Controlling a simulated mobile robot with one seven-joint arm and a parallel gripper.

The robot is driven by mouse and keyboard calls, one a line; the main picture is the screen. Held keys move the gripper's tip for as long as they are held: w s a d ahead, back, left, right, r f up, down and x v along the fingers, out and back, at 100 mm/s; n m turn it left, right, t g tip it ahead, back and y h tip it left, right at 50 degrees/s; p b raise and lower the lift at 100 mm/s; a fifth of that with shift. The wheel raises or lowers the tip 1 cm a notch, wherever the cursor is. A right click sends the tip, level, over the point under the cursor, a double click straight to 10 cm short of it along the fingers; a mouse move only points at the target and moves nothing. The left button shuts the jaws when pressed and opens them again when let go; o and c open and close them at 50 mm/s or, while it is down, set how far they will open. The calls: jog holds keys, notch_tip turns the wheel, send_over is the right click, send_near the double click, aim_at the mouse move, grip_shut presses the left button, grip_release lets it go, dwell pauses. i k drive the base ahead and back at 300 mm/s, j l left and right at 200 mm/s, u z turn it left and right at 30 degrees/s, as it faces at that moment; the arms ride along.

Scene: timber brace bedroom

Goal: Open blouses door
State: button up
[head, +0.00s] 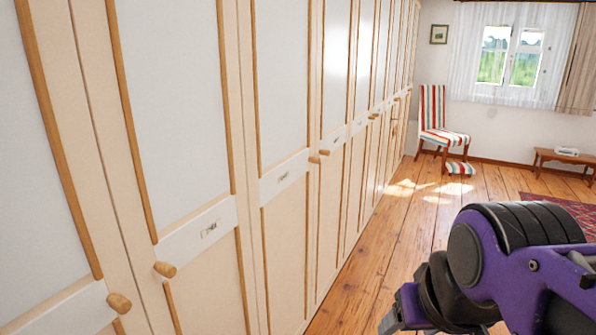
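A long row of tall cream wardrobe doors with white panels and wood trim runs along the left side. All the doors in view look shut. The near door (175,110) has a wooden knob (165,269) and a small label plate (210,229). The door after it (282,80) has a label (284,176) and a knob (314,160). The label writing is too small to read, so I cannot tell which door is the blouses door. My purple and black arm is at the lower right; my gripper (405,310) is only partly visible, low and apart from the doors.
Another wooden knob (119,303) is at the lower left. The plank floor (365,260) beside the wardrobe is clear. A striped chair (438,118) stands at the far end. A low wooden bench (563,158) and a red rug (565,208) are at the right.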

aim_at(335, 19)
jog(key=i+l, duration=0.25)
jog(key=i, duration=0.2)
jog(key=i+l, duration=0.25)
jog(key=i, duration=0.2)
jog(key=i+l+z, duration=0.1)
jog(key=i+l, duration=0.15)
jog(key=i, duration=0.2)
